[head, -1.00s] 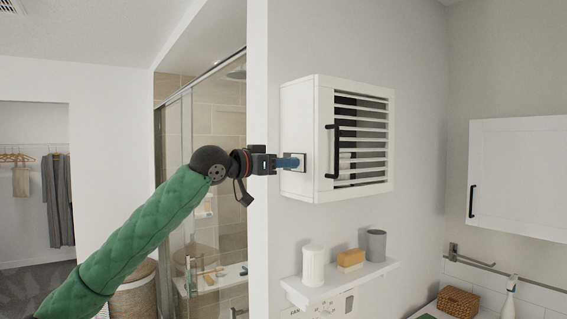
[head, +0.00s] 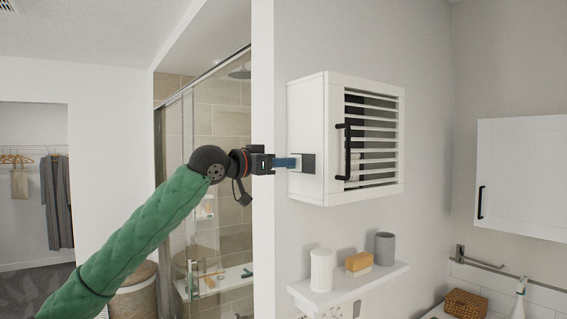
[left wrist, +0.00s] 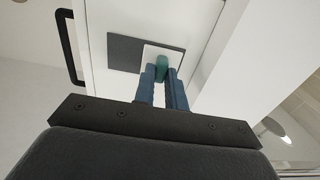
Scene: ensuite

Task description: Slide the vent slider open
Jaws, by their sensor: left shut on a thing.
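The vent slider (left wrist: 155,50) is a pale plate with a small green knob (left wrist: 161,64) on the side of a white wall cabinet (head: 308,110). A dark opening (left wrist: 123,52) shows beside the plate; it also shows in the head view (head: 308,164), right of the plate. My left gripper (head: 291,162) reaches the cabinet's left side. In the left wrist view its blue fingers (left wrist: 163,75) are shut on the green knob. The fingers partly hide the knob and the plate's lower edge. My right gripper is not in view.
The cabinet has a slatted front and a black handle (head: 345,152).

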